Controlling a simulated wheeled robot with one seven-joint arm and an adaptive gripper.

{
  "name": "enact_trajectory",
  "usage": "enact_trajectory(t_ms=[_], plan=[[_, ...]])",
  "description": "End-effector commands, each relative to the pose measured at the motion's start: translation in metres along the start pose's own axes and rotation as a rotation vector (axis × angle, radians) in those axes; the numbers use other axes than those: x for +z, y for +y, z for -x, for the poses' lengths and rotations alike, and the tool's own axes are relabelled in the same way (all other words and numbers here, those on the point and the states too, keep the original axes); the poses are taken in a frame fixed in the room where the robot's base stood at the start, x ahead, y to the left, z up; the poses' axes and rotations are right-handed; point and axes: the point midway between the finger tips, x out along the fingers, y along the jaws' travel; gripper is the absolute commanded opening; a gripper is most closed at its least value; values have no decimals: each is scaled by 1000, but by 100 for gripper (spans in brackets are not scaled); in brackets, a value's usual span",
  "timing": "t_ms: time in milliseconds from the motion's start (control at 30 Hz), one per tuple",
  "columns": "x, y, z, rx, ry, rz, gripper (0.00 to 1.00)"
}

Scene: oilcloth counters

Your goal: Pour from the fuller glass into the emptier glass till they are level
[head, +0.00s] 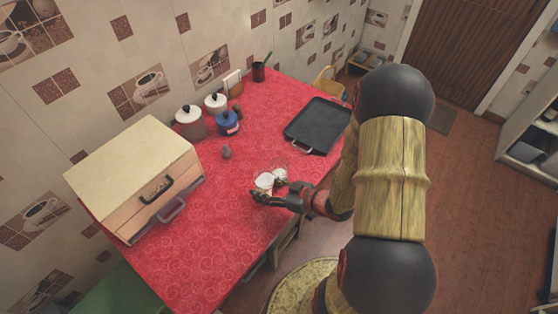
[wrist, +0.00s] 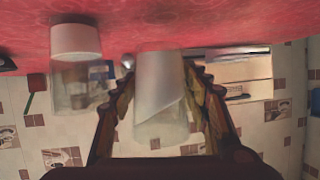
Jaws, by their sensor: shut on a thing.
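My gripper (wrist: 158,88) is shut on a clear glass (wrist: 160,115), with one finger on each side of it. The wrist view is upside down. The whitish liquid in the held glass slants across it, so the glass is tilted. The other glass (wrist: 80,90) stands beside it on the counter, with a shallower white layer at its base. In the head view my gripper (head: 268,194) is at the counter's front part, by the held glass (head: 263,181) and the other glass (head: 280,173). Their levels are hard to compare there. No stream of liquid is visible.
The red counter (head: 235,255) is clear in front. A wooden bread box (head: 130,180) stands at left, a black tray (head: 315,125) at back right. Lidded pots (head: 190,120), a blue jar (head: 228,123) and a small dark item (head: 227,153) are behind the glasses.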

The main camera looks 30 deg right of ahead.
Motion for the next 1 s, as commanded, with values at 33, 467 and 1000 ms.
enact_trajectory(t_ms=[33, 467, 1000], plan=[[-16, 2, 6, -6, 2, -17, 8], [-66, 12, 28, -109, 1, -262, 8], [-72, 22, 30, -179, 2, -429, 8]])
